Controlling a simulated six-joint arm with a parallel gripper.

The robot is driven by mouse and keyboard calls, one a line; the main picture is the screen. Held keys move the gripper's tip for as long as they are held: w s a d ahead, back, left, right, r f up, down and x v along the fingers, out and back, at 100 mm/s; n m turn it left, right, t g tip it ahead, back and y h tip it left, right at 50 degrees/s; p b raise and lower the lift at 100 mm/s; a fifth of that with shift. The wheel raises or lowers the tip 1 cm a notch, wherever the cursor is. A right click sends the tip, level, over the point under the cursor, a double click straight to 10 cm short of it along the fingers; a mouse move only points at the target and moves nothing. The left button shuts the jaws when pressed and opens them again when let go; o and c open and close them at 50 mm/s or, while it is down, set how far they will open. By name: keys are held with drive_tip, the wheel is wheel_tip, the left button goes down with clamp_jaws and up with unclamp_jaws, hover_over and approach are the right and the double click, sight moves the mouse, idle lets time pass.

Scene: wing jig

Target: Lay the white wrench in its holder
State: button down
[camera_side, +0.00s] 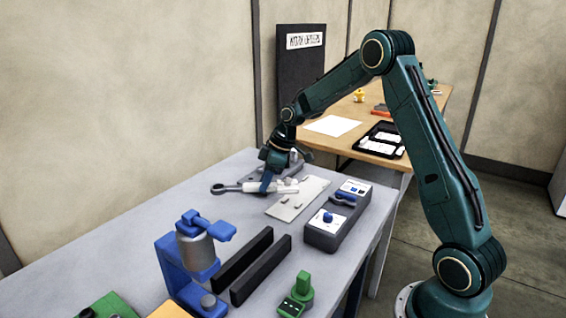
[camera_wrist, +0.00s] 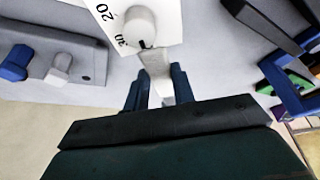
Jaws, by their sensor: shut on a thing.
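My gripper (camera_side: 267,185) is low over the grey bench in the side view, with its dark blue fingers at a pale wrench-like tool (camera_side: 250,187). The tool has a grey ring end at the left and a white length at the right. In the wrist view, my gripper (camera_wrist: 157,92) is shut on a white bar, the white wrench (camera_wrist: 157,70). Beyond the bar is a round white knob on a white plate marked 20 and 30. I cannot tell which part is the holder, or whether the wrench touches anything below it.
A light plate with small pegs (camera_side: 290,208) lies right of the gripper. A grey control box (camera_side: 330,235) with a blue knob stands beside it. Black rails (camera_side: 262,268), a blue fixture (camera_side: 185,270) and a green part (camera_side: 297,295) are nearer. The bench's left side is clear.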

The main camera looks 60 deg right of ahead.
sight(303, 193)
drive_tip(key=d+n, duration=0.2)
drive_tip(key=d+f+n+g+y, duration=0.1)
drive_tip(key=d, duration=0.2)
drive_tip(key=d+f+n, duration=0.1)
drive_tip(key=d+n, duration=0.1)
drive_tip(key=d, duration=0.1)
drive_tip(key=shift+w+d+n+g+y, duration=0.2)
drive_tip(key=shift+w+n+g+y, duration=0.1)
drive_tip(key=s+d+n, duration=0.1)
drive_tip(key=d, duration=0.1)
drive_tip(key=s+d+f+n+g, duration=0.1)
drive_tip(key=d+n, duration=0.1)
drive_tip(key=d, duration=0.1)
drive_tip(key=s+d+f+n, duration=0.1)
drive_tip(key=d, duration=0.1)
drive_tip(key=shift+s+d+f+n+g, duration=0.15)
drive_tip(key=shift+d+n+g, duration=0.1)
drive_tip(key=shift+n+g, duration=0.05)
drive_tip(key=shift+s+d+f+n, duration=0.3)
drive_tip(key=shift+s+d, duration=0.1)
drive_tip(key=shift+d, duration=0.2)
drive_tip(key=shift+f, duration=1.65)
drive_tip(key=c, duration=1.1)
unclamp_jaws()
